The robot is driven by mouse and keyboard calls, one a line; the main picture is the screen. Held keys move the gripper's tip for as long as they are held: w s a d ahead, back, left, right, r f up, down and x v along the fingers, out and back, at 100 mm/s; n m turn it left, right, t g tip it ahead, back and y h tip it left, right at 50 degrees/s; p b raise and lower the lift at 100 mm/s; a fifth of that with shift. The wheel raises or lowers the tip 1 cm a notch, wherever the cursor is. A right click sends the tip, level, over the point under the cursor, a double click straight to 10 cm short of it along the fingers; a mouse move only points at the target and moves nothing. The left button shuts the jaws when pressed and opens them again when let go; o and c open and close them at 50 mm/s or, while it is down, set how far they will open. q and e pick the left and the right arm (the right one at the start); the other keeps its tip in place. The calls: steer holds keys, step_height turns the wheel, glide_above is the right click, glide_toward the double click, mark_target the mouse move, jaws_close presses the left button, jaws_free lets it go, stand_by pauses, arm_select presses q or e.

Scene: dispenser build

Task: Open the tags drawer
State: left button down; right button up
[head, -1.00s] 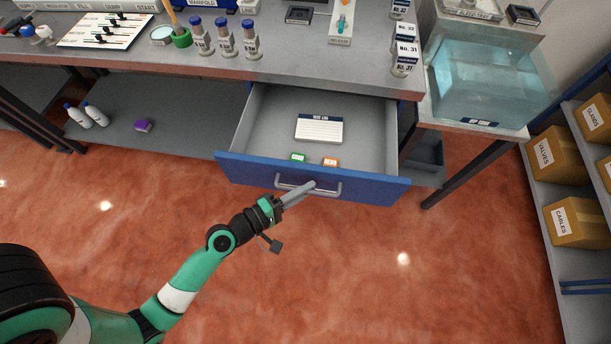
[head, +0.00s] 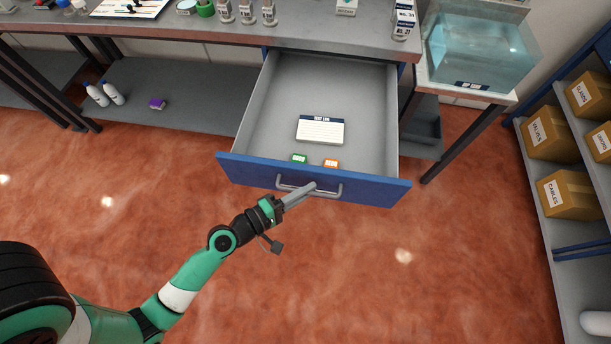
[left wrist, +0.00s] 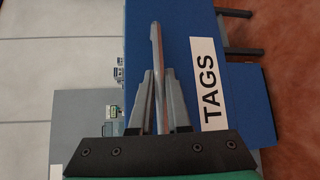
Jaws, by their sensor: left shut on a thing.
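The tags drawer (head: 375,189) is pulled well out from under the workbench, with a blue front and grey inside. Its metal bar handle (head: 331,190) is on the front. My left gripper (head: 308,190) is shut on the handle. In the left wrist view the fingers (left wrist: 158,95) close on both sides of the handle bar (left wrist: 157,50), beside the white TAGS label (left wrist: 208,84). My right gripper is not in view.
The workbench top (head: 300,37) carries several small bottles. A lower shelf (head: 190,100) holds two white bottles and a purple item. A water tank (head: 475,55) stands at right, near a shelf with boxes (head: 570,195). The red floor before the drawer is clear.

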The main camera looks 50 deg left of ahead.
arm_select(q)
steer(key=c, duration=0.9)
jaws_free()
steer(key=s, duration=0.3)
steer(key=s+r+b, duration=0.1)
steer(key=s, duration=0.7)
steer(key=shift+s+a+r+b, duration=0.25)
steer(key=shift+a+r+b, duration=0.1)
